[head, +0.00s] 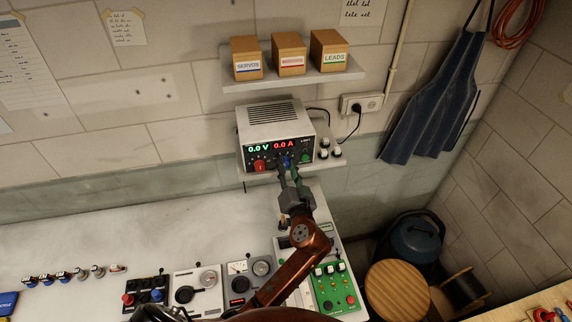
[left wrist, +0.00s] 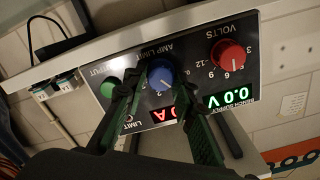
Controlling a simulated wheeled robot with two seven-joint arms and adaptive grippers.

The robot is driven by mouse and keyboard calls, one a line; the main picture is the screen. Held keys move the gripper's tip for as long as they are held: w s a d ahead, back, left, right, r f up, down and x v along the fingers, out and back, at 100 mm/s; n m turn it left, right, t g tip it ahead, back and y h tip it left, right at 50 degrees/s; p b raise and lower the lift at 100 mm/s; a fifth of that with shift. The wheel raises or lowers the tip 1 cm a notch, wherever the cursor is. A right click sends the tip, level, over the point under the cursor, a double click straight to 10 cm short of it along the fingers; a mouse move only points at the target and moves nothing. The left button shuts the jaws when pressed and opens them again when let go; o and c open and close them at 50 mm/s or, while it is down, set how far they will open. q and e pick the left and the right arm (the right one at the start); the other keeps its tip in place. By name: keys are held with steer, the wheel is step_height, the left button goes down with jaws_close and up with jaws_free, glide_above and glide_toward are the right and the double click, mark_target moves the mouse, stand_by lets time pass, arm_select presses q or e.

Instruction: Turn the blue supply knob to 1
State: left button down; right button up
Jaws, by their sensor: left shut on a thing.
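The blue supply knob (head: 286,160) is on the front of the grey bench supply (head: 277,117), under the label AMP LIMIT. In the left wrist view the blue knob (left wrist: 161,75) sits between the two dark fingertips of my left gripper (left wrist: 158,82), which is shut on it. A 2 shows on the scale beside the knob; I cannot tell exactly where its pointer stands. In the head view my left gripper (head: 288,172) reaches up to the panel and partly hides the knob. The displays read 0.0 V and 0.0 A. My right gripper is not in view.
A red VOLTS knob (left wrist: 230,55) and a green button (left wrist: 108,88) flank the blue knob. Above is a shelf (head: 300,80) with three boxes. Several small panels line the front of the bench (head: 120,240); its left middle part is clear.

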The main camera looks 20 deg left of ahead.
arm_select(q)
steer(key=shift+m+p, duration=0.4)
steer(key=shift+m, duration=0.7)
steer(key=c, duration=1.6)
jaws_free()
steer(key=v, duration=0.7)
steer(key=shift+s+d, duration=0.2)
